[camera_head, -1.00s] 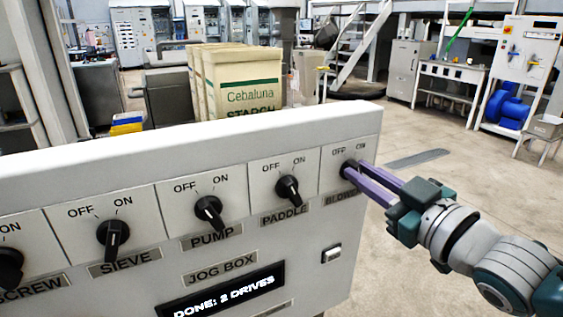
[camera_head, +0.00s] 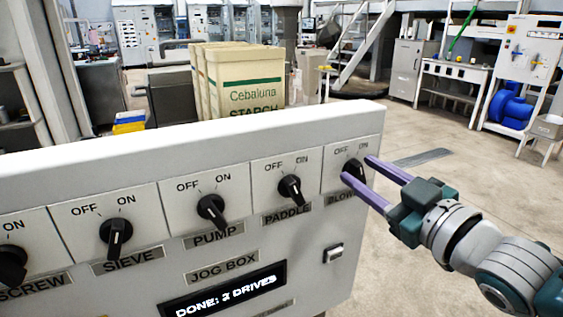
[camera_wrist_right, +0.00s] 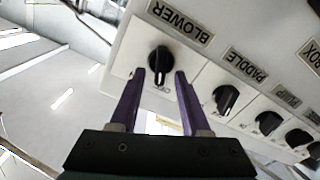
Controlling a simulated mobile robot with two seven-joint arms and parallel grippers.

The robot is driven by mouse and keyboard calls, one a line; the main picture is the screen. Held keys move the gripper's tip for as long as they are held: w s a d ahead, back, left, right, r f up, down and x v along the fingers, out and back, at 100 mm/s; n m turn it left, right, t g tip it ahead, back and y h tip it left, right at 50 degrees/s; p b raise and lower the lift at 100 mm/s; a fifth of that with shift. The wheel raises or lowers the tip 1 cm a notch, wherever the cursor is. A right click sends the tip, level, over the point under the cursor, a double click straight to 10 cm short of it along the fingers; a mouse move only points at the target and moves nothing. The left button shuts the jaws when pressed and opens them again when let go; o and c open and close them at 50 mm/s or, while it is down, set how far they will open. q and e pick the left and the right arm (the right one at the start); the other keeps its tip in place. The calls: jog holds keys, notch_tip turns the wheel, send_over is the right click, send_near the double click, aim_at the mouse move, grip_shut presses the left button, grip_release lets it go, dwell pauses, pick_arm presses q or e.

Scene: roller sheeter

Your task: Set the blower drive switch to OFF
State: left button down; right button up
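The blower switch (camera_head: 354,170) is a black rotary knob at the right end of the pale jog box panel (camera_head: 310,238), with OFF and ON printed above it. It also shows in the right wrist view (camera_wrist_right: 160,60), where the picture is upside down. I cannot tell surely which mark its pointer faces. My right gripper (camera_head: 357,167) has two purple fingers spread apart at the knob. In the right wrist view my right gripper (camera_wrist_right: 159,74) is open, with a fingertip on each side of the knob and gaps showing. My left gripper is not in view.
The paddle switch (camera_head: 290,188), pump switch (camera_head: 211,208) and sieve switch (camera_head: 116,236) sit in a row to the left. A display (camera_head: 225,290) reads "DONE: 2 DRIVES". Starch sacks (camera_head: 245,85) stand behind the panel. Open floor lies to the right.

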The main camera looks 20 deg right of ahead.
jog(key=s, duration=1)
jog(key=shift+d+p, duration=0.4)
jog(key=shift+p, duration=0.05)
dwell(0.3)
jog(key=s+a+r+m+g+h+p, duration=0.1)
jog(key=s+a+r+m+g+p, duration=0.15)
jog(key=s+a+g+p, duration=0.4)
jog(key=s+a+r+m+g+p, duration=0.1)
jog(key=s+a+r+g+p, duration=0.25)
jog(key=s+g, duration=0.5)
jog(key=w+p+v, duration=0.2)
jog(key=p+v, duration=1)
jog(key=w+r+p+v, duration=0.1)
jog(key=w+p+v, duration=0.2)
jog(key=p+v, duration=0.8)
jog(key=w+r+p+v, duration=0.1)
jog(key=w+p+v, duration=0.2)
jog(key=p+v, duration=0.9)
jog(key=a+p, duration=0.1)
jog(key=p, duration=0.2)
jog(key=shift+r+t, duration=0.3)
jog(key=shift+r, duration=0.1)
